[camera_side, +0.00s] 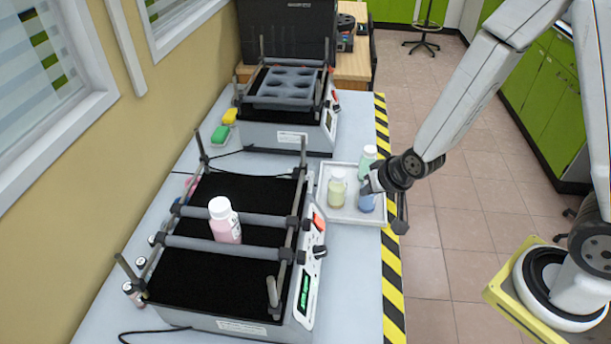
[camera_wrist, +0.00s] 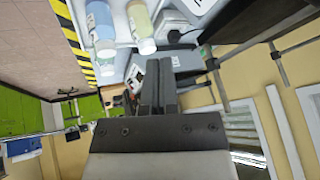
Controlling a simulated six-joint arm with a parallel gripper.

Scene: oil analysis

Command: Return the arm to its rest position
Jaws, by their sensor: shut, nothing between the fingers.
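My gripper (camera_side: 374,184) hangs over the white tray at the right edge of the table in the side view. It is shut with nothing in it. In the wrist view the two fingers of my gripper (camera_wrist: 158,80) lie together. My arm reaches in from the upper right of the side view. In the tray (camera_side: 323,208) stand a yellow bottle (camera_side: 337,190), a green bottle (camera_side: 368,158) and a blue bottle (camera_side: 366,203). The gripper partly covers the blue bottle in the side view. The wrist view also shows the yellow bottle (camera_wrist: 140,22) and the blue bottle (camera_wrist: 100,20).
A shaker (camera_side: 215,270) with a black bed and grey bars holds a pink bottle (camera_side: 224,222). A second shaker (camera_side: 284,90) with a holed grey rack stands behind. Yellow-black tape (camera_side: 390,260) marks the table edge. The floor (camera_side: 450,240) right of it is clear.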

